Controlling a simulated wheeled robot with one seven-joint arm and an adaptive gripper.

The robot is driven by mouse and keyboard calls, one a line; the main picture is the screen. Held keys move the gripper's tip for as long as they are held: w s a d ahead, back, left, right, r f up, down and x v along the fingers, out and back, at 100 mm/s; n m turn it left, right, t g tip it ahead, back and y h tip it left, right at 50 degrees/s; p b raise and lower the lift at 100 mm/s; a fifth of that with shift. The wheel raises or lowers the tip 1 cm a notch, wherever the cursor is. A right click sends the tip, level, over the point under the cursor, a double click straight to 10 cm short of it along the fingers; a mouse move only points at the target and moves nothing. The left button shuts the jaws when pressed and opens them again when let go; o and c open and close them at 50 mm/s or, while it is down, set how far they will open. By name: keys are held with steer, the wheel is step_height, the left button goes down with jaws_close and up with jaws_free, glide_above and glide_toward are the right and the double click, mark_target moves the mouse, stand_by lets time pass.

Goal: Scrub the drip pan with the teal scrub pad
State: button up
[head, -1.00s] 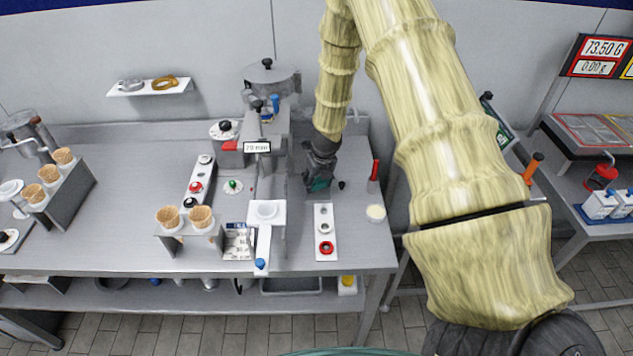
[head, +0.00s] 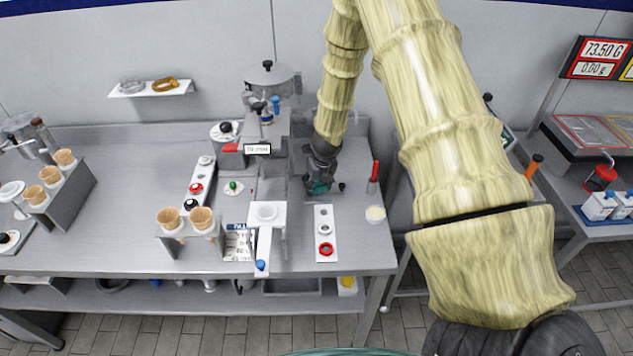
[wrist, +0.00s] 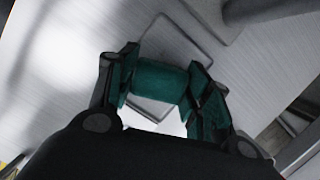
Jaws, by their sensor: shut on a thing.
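My gripper (head: 319,187) is low over the steel bench, just right of the grey machine in the head view. In the wrist view my gripper (wrist: 163,85) is shut on the teal scrub pad (wrist: 160,78), which lies across between its two fingers. The pad is very small in the head view, merging with the dark fingertips. A thin rounded metal outline (wrist: 176,22) shows beyond and below the pad in the wrist view; it may be the drip pan's rim. I cannot tell whether the pad touches it.
The grey machine (head: 268,150) with a white spout piece (head: 267,213) stands left of my gripper. A white strip with rings (head: 325,232) lies in front. Cones in a stand (head: 187,238) are left.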

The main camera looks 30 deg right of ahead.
steer(key=shift+s+a+b, duration=0.35)
steer(key=shift+s+a, duration=0.15)
steer(key=shift+s, duration=0.35)
steer(key=shift+w+d+p, duration=0.2)
steer(key=shift+w+p, duration=0.15)
steer(key=shift+p, duration=0.15)
steer(key=shift+w+d+p, duration=0.55)
steer(key=shift+w+p, duration=0.25)
steer(key=shift+w, duration=0.05)
steer(key=shift+w+d+p, duration=0.5)
steer(key=shift+w+p, duration=0.3)
steer(key=shift+w, duration=0.05)
steer(key=shift+w+d+f, duration=0.1)
steer(key=shift+w, duration=0.1)
steer(key=shift+s+a+f+b, duration=0.25)
steer(key=shift+s+a+b, duration=0.15)
steer(key=shift+s+b, duration=0.25)
steer(key=shift+s+a+b, duration=0.5)
steer(key=shift+s, duration=0.3)
steer(key=shift+s+a+b, duration=0.45)
steer(key=shift+s, duration=0.3)
steer(key=shift+w+d+r+p, duration=0.25)
steer(key=shift+w+p, duration=0.1)
steer(key=shift+p, duration=0.35)
steer(key=shift+w+d+f+p, duration=0.15)
steer(key=shift+w+d+p, duration=0.4)
steer(key=shift+w+p, duration=0.4)
steer(key=shift+w+d+f+p, duration=0.15)
steer(key=shift+w+d+p, duration=0.4)
steer(key=shift+w+p, duration=0.35)
